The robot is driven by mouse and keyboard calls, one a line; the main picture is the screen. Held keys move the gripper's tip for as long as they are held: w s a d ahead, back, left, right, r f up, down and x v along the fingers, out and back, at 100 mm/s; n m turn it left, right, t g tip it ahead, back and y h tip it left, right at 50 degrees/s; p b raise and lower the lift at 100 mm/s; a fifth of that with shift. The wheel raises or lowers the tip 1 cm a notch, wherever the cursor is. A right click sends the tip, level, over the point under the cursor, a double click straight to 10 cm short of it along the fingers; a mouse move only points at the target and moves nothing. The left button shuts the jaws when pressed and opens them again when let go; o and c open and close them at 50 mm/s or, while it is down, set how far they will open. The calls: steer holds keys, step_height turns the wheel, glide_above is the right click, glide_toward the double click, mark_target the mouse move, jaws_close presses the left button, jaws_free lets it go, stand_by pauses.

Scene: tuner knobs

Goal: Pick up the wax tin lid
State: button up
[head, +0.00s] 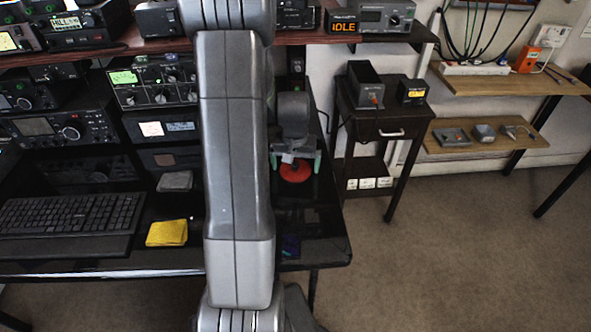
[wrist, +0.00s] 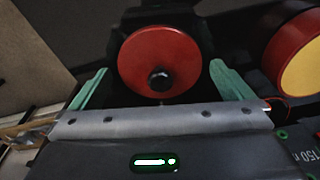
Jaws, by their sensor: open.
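The wax tin lid appears as a round red disc with a small black knob (wrist: 158,55) in the wrist view. In the head view the red disc (head: 295,174) lies low over the dark desk, partly hidden by my gripper. My gripper (head: 295,163) is open above it, one green finger on each side. In the wrist view my gripper (wrist: 160,70) has its fingers apart to the left and right of the lid, with gaps showing. A red round object with a yellow face (wrist: 302,62), perhaps the tin, stands at the right of the wrist view.
My arm crosses the middle of the head view and hides part of the desk (head: 320,255). A yellow cloth (head: 167,233), a grey box (head: 175,181) and a keyboard (head: 70,215) lie to the left. Radios fill the shelves behind. A small side table (head: 380,118) stands right.

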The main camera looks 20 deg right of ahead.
steer(key=c, duration=0.9)
steer(key=shift+o, duration=0.2)
